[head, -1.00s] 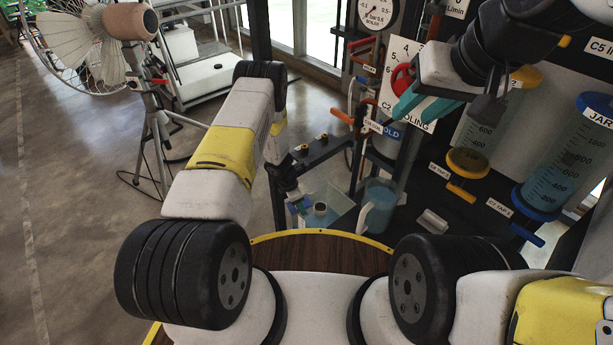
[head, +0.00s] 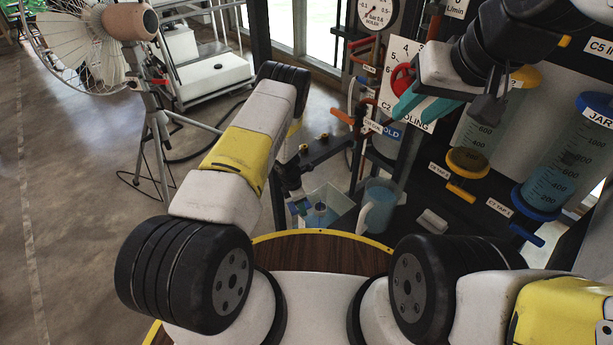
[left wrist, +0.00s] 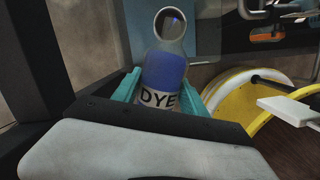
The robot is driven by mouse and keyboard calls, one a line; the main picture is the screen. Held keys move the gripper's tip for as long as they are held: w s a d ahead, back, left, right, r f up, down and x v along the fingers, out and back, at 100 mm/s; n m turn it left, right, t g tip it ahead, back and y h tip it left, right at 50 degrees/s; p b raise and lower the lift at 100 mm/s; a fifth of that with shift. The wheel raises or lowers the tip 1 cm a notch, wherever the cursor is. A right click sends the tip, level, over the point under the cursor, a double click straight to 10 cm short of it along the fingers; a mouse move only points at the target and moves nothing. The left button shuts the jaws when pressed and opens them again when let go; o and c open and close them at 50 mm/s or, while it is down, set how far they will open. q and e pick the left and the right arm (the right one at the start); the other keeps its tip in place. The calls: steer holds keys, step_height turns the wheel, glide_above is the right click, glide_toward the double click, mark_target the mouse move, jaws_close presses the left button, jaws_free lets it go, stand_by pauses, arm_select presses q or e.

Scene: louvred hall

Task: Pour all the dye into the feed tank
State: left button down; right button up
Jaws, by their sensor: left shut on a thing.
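My left gripper (left wrist: 165,90) is shut on a clear bottle (left wrist: 160,70) with a white DYE label. Blue dye fills its lower body, and its open round mouth faces the camera. In the head view the left gripper is small and partly hidden by my arm, beside a clear open tank (head: 338,203) with pale liquid. I cannot tell whether this is the feed tank, or whether the bottle's mouth is over it. My right gripper (head: 425,108) has its teal fingers apart, empty, in front of the cooling sign and near a red valve handle (head: 402,78).
A jug (head: 378,205) with a white handle stands right of the tank. Two graduated jars (head: 565,150) (head: 487,125) with taps hang on the dark panel at right.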

arm_select(q)
steer(key=shift+f+g+y, duration=0.15)
steer(key=shift+g+y, duration=0.15)
steer(key=shift+y, duration=0.2)
stand_by(0.8)
stand_by(0.5)
steer(key=shift+d, duration=0.1)
steer(key=shift+r+y, duration=0.25)
steer(key=shift+y, duration=0.15)
stand_by(0.9)
steer(key=shift+r+g+y, duration=0.25)
steer(key=shift+g+y, duration=0.05)
steer(key=shift+w, duration=0.1)
stand_by(0.3)
